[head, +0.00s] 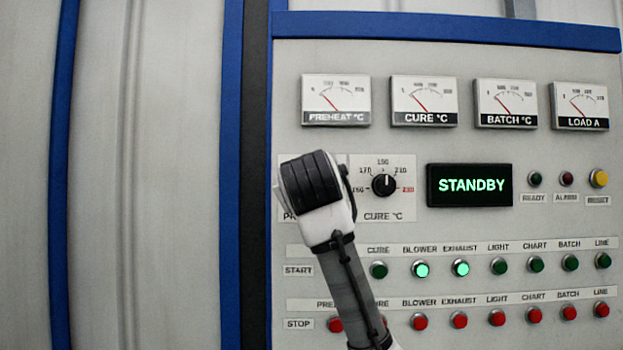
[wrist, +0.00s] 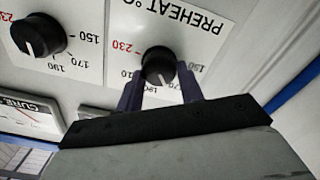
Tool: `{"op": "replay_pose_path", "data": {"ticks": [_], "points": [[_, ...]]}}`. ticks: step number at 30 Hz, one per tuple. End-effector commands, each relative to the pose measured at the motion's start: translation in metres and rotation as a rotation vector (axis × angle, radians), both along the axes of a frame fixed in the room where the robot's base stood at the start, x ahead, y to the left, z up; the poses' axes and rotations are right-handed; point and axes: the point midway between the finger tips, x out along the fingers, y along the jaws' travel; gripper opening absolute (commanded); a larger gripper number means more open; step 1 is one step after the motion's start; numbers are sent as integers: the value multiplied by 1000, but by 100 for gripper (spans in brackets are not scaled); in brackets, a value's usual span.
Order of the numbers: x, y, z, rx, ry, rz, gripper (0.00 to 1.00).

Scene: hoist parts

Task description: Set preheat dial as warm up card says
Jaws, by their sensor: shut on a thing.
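The preheat dial (wrist: 158,63) is a round black knob with a white pointer line, on a white plate lettered PREHEAT °C, upside down in the wrist view. My gripper (wrist: 161,84) is shut on it, a dark finger at each side. The pointer faces the lower scale, around 170 to 190; the exact mark is hard to read. In the head view my arm's end hides the preheat dial, and only an edge of its plate (head: 287,215) shows. The warm up card is in neither view.
The cure dial (head: 384,184) is close beside the preheat dial. A screen (head: 469,185) reads STANDBY. Gauges (head: 336,100) run above. Below are rows of green start buttons (head: 497,265) and red stop buttons (head: 497,318); the blower and exhaust start buttons are lit.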

Motion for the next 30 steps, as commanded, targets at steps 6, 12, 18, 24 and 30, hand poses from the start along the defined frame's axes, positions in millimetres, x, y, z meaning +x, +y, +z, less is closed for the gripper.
{"op": "replay_pose_path", "data": {"ticks": [6, 12, 18, 24, 30], "points": [[0, 0, 1, -111, -1, 0, 14], [0, 1, 1, -163, -2, 1, 14], [0, 1, 0, -180, -2, 2, 14], [0, 1, 0, -180, -2, 2, 14], [0, 1, 0, -179, -2, 2, 50]]}}
